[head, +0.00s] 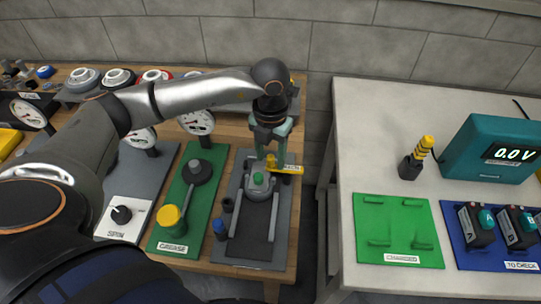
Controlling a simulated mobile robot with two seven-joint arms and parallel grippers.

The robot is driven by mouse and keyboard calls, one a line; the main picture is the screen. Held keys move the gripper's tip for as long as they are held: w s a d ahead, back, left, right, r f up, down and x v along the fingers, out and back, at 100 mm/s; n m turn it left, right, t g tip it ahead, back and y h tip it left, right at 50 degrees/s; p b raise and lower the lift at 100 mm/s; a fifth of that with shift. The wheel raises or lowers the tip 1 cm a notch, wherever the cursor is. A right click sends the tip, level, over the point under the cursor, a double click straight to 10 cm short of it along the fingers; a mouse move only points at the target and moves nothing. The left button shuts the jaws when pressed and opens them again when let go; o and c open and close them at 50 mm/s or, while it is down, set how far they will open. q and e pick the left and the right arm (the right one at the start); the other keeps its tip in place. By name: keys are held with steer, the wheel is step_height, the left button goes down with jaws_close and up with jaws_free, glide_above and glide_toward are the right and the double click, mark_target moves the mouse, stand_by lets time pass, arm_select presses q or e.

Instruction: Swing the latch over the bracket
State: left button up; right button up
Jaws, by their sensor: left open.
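A dark grey board (231,246) at the right end of the wooden bench holds a grey fitting (259,186) with a green round top, with pale bars running toward the front. A small yellow-orange piece (270,160), probably the latch, stands at the back of the fitting. A yellow label strip (291,169) lies beside it. I cannot clearly tell latch from bracket. My left gripper (270,157) points down over the back of the board, its teal fingers apart on either side of the yellow-orange piece. Contact is unclear. My right gripper is not in view.
Gauges (197,123) stand behind. Across a gap, the white table (375,120) holds a teal meter (491,148), a yellow-black tool (417,157) and a green mat (398,214).

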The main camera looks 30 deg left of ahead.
arm_select(q)
step_height(320, 180, up, 12)
stand_by(0.4)
steer(key=shift+f, duration=0.1)
stand_by(0.3)
